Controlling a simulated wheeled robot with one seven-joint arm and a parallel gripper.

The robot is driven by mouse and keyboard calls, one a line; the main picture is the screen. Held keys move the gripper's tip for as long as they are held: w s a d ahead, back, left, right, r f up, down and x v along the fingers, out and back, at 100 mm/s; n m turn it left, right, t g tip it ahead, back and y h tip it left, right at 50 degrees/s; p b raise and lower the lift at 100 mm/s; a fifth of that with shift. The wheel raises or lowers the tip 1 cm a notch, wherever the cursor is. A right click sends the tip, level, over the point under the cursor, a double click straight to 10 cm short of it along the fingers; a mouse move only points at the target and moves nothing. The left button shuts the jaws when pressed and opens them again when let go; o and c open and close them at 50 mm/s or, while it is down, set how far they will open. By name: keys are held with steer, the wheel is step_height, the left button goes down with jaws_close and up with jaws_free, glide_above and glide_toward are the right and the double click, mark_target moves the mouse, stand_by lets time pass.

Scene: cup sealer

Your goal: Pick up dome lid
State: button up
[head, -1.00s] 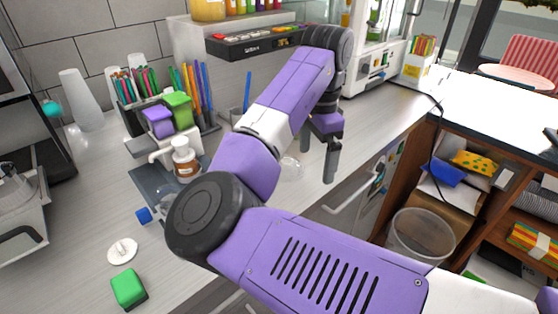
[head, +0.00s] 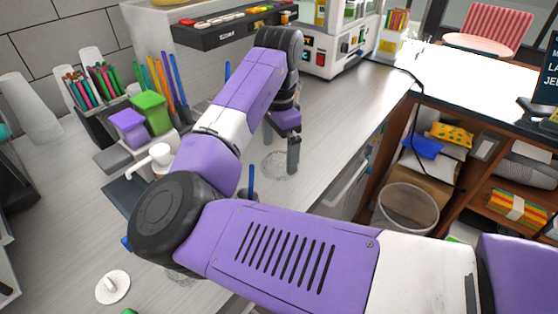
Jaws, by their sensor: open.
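A clear, round thing that looks like the dome lid (head: 272,166) lies on the light counter near its front edge. It is faint, so its exact shape is hard to tell. My gripper (head: 281,148) is over the counter just beside and above it in the picture, with the fingers pointing down. The fingers are apart and nothing shows between them. I cannot tell how high the fingertips are above the counter. Part of the gripper is hidden behind my arm.
Behind my arm stand a purple box (head: 128,127), a green box (head: 150,112) and holders with colored sticks. A white round piece (head: 113,288) lies at the lower left. A white machine (head: 335,45) stands at the back. A bin (head: 407,208) is right of the counter.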

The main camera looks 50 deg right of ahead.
mark_target(279, 158)
steer(key=shift+f, duration=1.6)
steer(key=shift+s, duration=0.1)
steer(key=c, duration=1.2)
steer(key=shift+o, duration=0.2)
steer(key=shift+r, duration=0.1)
